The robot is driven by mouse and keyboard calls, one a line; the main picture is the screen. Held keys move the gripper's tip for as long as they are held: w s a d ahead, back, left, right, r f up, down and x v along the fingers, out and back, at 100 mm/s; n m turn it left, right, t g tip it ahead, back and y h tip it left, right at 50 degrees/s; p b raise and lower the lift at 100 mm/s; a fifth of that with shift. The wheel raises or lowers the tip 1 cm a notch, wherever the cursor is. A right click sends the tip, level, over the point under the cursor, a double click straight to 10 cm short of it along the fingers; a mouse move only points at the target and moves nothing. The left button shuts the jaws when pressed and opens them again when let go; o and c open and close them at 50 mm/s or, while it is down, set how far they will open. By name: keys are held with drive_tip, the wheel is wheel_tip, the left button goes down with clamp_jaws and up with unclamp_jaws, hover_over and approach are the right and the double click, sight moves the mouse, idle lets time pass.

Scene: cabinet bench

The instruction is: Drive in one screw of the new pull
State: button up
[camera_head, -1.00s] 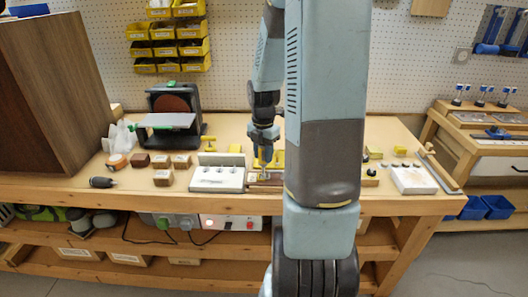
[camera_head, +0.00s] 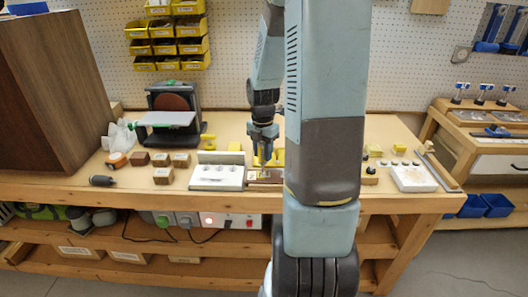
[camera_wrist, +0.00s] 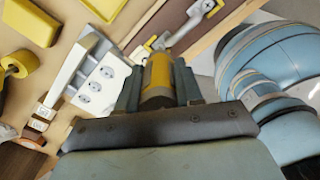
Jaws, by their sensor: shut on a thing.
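My gripper (camera_wrist: 158,88) is shut on a yellow-and-grey driver-like tool (camera_wrist: 158,72), which points away from the wrist. In the head view my gripper (camera_head: 264,142) hangs over a small dark brown wooden panel (camera_head: 266,177) near the bench front. A grey bar-shaped pull (camera_wrist: 193,22) lies over the brown panel (camera_wrist: 163,20) in the wrist view, just beyond the tool. A small yellow-and-white piece (camera_wrist: 143,52) is near the tool's far end. The tool's tip and any screw are too small or hidden to tell, so contact is unclear.
A white block with round sockets (camera_head: 217,177) stands left of the panel. A sander (camera_head: 172,115), small wooden blocks (camera_head: 162,176) and a dark tool (camera_head: 102,181) lie farther left. My arm hides the bench just right of the panel. Another white block (camera_head: 413,179) lies right.

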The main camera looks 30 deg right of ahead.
drive_tip(key=shift+f, duration=0.6)
idle(2.5)
drive_tip(key=shift+r, duration=3)
